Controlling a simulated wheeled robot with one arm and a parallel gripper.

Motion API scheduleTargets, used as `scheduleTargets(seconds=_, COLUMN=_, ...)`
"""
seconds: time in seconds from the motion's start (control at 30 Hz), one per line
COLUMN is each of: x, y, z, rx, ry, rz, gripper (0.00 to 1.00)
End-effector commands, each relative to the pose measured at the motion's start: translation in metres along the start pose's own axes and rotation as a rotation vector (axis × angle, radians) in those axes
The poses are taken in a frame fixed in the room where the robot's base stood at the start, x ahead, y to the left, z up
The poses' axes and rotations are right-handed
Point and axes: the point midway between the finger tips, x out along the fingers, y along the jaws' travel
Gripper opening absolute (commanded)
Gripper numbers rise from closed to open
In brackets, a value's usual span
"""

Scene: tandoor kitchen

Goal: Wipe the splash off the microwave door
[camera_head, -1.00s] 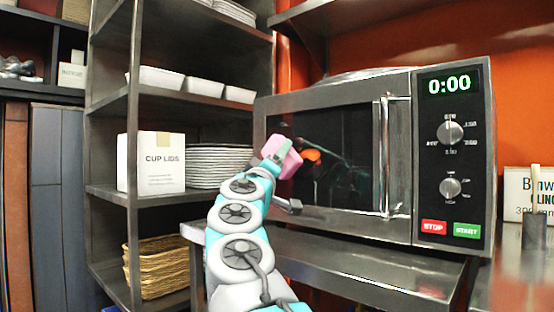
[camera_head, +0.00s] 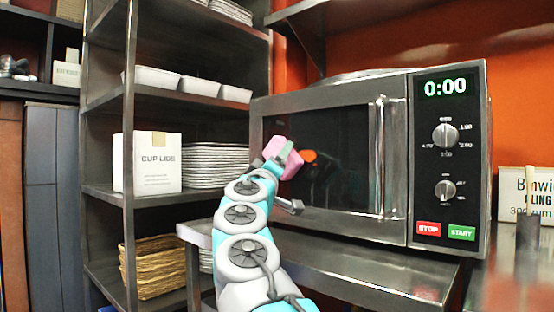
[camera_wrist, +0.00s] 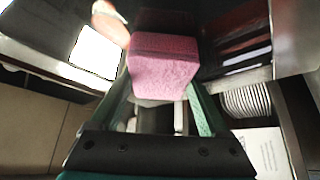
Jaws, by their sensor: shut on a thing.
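The microwave (camera_head: 345,215) stands on a steel counter, its dark glass door (camera_head: 345,130) closed. An orange splash (camera_head: 309,156) shows on the door glass, left of the middle. My gripper (camera_head: 276,157) is shut on a pink sponge (camera_head: 290,160), in front of the door and just left of the splash. In the wrist view the sponge (camera_wrist: 163,65) sits between the fingers of my gripper (camera_wrist: 160,98). I cannot tell whether the sponge touches the glass. The splash is not clear in the wrist view.
The door's vertical handle (camera_head: 380,155) stands out to the right of the splash. A steel shelf rack (camera_head: 130,60) holds a cup lids box (camera_head: 150,165), plates (camera_head: 215,165) and a basket (camera_head: 150,268) on the left. The counter (camera_head: 350,265) before the microwave is clear.

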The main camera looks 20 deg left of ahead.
Motion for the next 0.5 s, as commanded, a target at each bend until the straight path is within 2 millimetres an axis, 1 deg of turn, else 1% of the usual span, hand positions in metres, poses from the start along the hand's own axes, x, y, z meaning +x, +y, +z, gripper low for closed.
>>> scheduleTargets(seconds=0.23, x=-0.003, y=0.001, z=0.004, rx=0.0, ry=0.001, rz=0.0, gripper=0.35)
scheduleTargets(seconds=0.5, x=-0.01, y=0.011, z=0.016, rx=0.002, ry=-0.002, rz=0.0, gripper=0.35)
